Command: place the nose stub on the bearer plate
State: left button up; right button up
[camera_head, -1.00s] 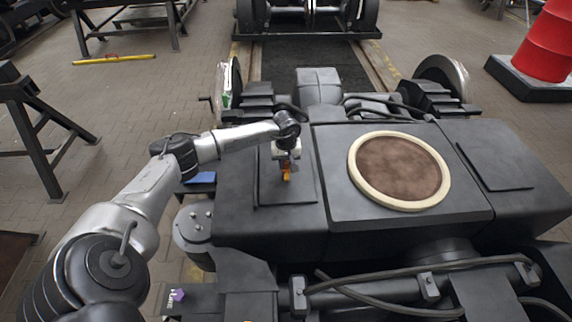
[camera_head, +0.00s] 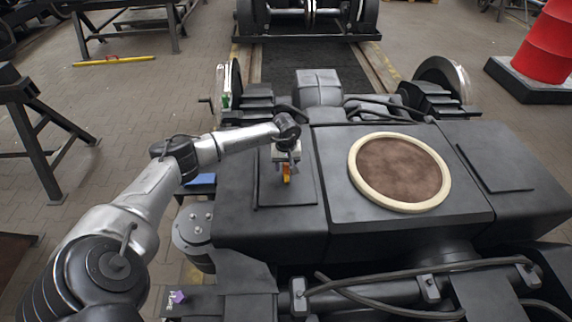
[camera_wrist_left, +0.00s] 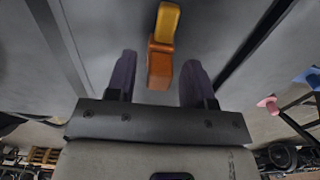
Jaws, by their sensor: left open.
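The small stub, orange with a yellow end (camera_head: 287,172), stands on a raised dark rectangular plate (camera_head: 302,194) on the left part of the bogie frame; I take these for the nose stub and the bearer plate. My left gripper (camera_head: 286,164) is right over the stub, pointing down. In the left wrist view the stub (camera_wrist_left: 160,58) lies between the two dark fingers of the gripper (camera_wrist_left: 156,80), with a gap on each side. The gripper is open. The stub's contact with the plate is too small to judge. My right gripper is out of view.
A round brown pad with a cream rim (camera_head: 398,170) sits on the middle of the bogie. A similar plate (camera_head: 495,165) is on its right part. Black hoses (camera_head: 420,268) run along the near side. A small purple piece (camera_head: 177,296) is at the lower left.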

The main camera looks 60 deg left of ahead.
aim_at(286, 164)
pick_arm(q)
notch_tip(286, 164, up, 12)
jog(key=p, duration=0.3)
jog(key=w+d+f+n+t+h, duration=0.2)
jog(key=d+h, duration=0.2)
jog(key=d, duration=0.8)
jog(key=w+d+f+n+t+h, duration=0.2)
jog(key=d+f+t+h, duration=0.15)
jog(key=d, duration=0.75)
jog(key=s+d+r+n+t+h, duration=0.2)
jog(key=d+r+n+t+h, duration=0.3)
jog(key=d+n+t, duration=0.75)
jog(key=s+a+f+n+g+y, duration=0.25)
jog(key=s+n+y, duration=0.4)
jog(key=n, duration=0.95)
jog(key=s+a+f+n+g+y, duration=0.1)
jog(key=s+f+n+g+y, duration=0.5)
jog(key=n, duration=1)
jog(key=s+d+f+n+g, duration=0.1)
jog(key=s+d+n+g, duration=0.1)
jog(key=s, duration=0.6)
jog(key=s+d+f+n+g, duration=0.1)
jog(key=s+f+n+g, duration=0.1)
jog(key=s+n+g, duration=0.2)
jog(key=s+n, duration=0.3)
jog(key=s, duration=0.1)
jog(key=shift+d+f, duration=0.3)
jog(key=shift+d, duration=0.05)
